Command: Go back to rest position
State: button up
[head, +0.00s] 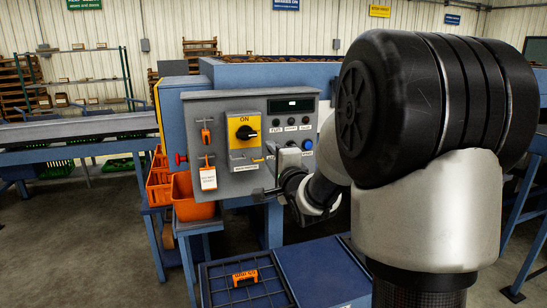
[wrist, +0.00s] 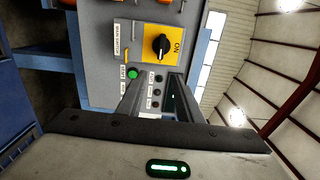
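My gripper (head: 264,174) is in front of the lower right part of the grey control panel (head: 225,115). In the wrist view its two fingers (wrist: 160,105) stand apart with a gap between them. Nothing shows between them except the panel behind. The black rotary switch (head: 246,132) on its yellow plate points at ON; it also shows sideways in the wrist view (wrist: 161,45). An orange padlock (head: 206,133) and an orange-and-white tag (head: 208,178) hang on the panel's left. My forearm hides part of the panel's right side.
Orange bins (head: 194,204) stand left below the panel. A blue divided tray (head: 222,290) with an orange labelled item (head: 245,276) lies in front. A conveyor (head: 75,130) runs at the left. A red button (head: 181,158) sticks out at the panel's left side. Floor is clear at lower left.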

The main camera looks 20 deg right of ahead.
jog(key=shift+r, duration=0.1)
jog(key=s+a+r+n+g+p, duration=0.1)
jog(key=s+r+n+g+p, duration=0.15)
jog(key=s, duration=0.25)
jog(key=s+a+r+n+g+h+p, duration=0.1)
jog(key=s+a+n+g+p, duration=0.15)
jog(key=s, duration=0.25)
jog(key=s+r+n+g+p, duration=0.1)
jog(key=s+r+n+p, duration=0.1)
jog(key=s+n, duration=0.2)
jog(key=s+a+n+g+p, duration=0.2)
jog(key=s+n+g, duration=0.1)
jog(key=s, duration=0.8)
jog(key=s+a+f+n+g+y+p, duration=0.1)
jog(key=s+a+n+g+p, duration=0.1)
jog(key=s+n, duration=0.4)
jog(key=s+a+g, duration=0.1)
jog(key=s, duration=0.4)
jog(key=shift+s+a+f, duration=0.25)
jog(key=shift+f, duration=0.05)
